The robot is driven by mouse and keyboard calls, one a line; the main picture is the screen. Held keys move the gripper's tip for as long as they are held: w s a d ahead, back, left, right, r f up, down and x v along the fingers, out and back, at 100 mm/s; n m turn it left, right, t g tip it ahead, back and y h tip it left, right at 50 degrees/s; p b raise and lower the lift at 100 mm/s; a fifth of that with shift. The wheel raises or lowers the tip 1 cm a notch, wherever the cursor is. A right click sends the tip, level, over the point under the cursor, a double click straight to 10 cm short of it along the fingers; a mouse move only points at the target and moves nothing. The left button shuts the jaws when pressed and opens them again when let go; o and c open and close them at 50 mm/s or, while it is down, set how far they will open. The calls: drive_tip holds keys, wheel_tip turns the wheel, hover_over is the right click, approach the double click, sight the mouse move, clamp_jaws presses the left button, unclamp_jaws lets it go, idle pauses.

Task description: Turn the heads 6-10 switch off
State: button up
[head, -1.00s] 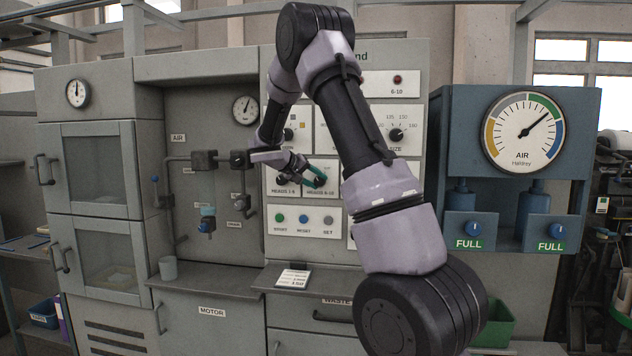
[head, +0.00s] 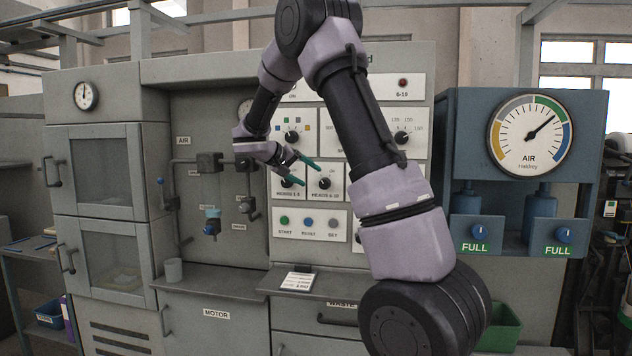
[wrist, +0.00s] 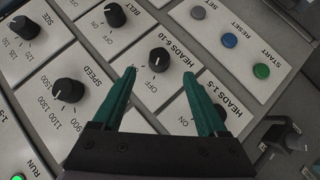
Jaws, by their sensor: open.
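The heads 6-10 switch (head: 324,183) is a black knob on a white plate in the head view. In the wrist view the same knob (wrist: 159,61) sits just beyond and between the fingertips, with OFF lettering nearby; I cannot tell its exact pointer position. My gripper (head: 308,173) is open and empty, its teal fingers in front of the switch plates. In the wrist view my gripper (wrist: 159,75) has a finger on each side of the knob's line, with no clear contact. The heads 1-5 knob (wrist: 218,113) is partly hidden by the right finger.
Speed (wrist: 68,92), belt (wrist: 115,14) and size (wrist: 24,27) knobs sit close by. Start (head: 284,220), reset and set buttons lie below the switches. A red lamp (head: 402,82) marked 6-10 is above. A shelf (head: 340,287) juts out below the panel.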

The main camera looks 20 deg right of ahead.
drive_tip(key=shift+v, duration=1.6)
drive_tip(key=s+d+r+g+y, duration=0.15)
drive_tip(key=s+y, duration=0.25)
drive_tip(key=s, duration=0.6)
drive_tip(key=s+a+t+y, duration=0.2)
drive_tip(key=s+a+y, duration=0.2)
drive_tip(key=s, duration=0.8)
drive_tip(key=s+a+r+t+y, duration=0.1)
drive_tip(key=s+a+y, duration=0.4)
drive_tip(key=s, duration=0.7)
drive_tip(key=shift+a+m+t, duration=0.4)
drive_tip(key=shift+a+t, duration=0.25)
drive_tip(key=shift+a, duration=0.05)
drive_tip(key=shift+s+r, duration=0.15)
